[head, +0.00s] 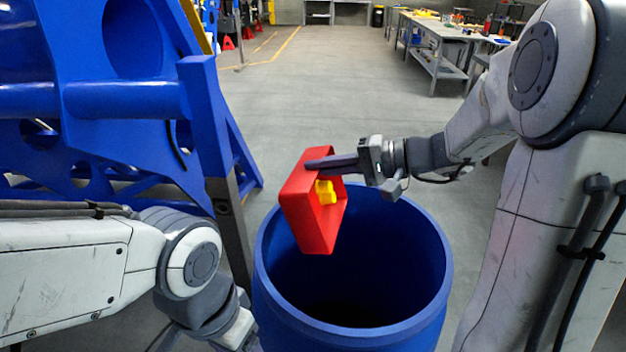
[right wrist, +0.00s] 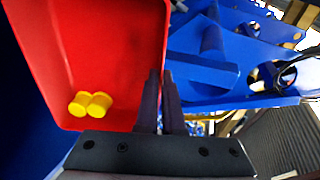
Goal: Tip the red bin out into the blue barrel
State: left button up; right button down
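The red bin (head: 309,222) is tilted on its side over the far left part of the blue barrel's mouth. Yellow pieces (head: 325,191) are inside it; in the right wrist view they show as yellow cylinders (right wrist: 90,104) near one end of the red bin (right wrist: 100,50). My right gripper (head: 318,164) is shut on the bin's upper wall, and its fingers (right wrist: 161,88) pinch the rim in the wrist view. The blue barrel (head: 441,275) stands upright and open below, its inside dark. My left arm comes in at the lower left; its gripper is out of the frame.
A large blue harvester chassis (head: 125,98) stands at the left, close to the barrel. A workbench (head: 436,62) with tools is at the back right. The grey floor (head: 330,85) beyond the barrel is clear.

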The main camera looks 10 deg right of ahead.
jog(key=d+y+b, duration=0.1)
jog(key=b, duration=0.1)
jog(key=s+d+t+y+b, duration=0.1)
jog(key=b, duration=0.2)
jog(key=s+d+f+y+b, duration=0.1)
jog(key=d+b, duration=0.1)
jog(key=shift+t, duration=0.3)
jog(key=shift+s, duration=0.1)
dwell(1.3)
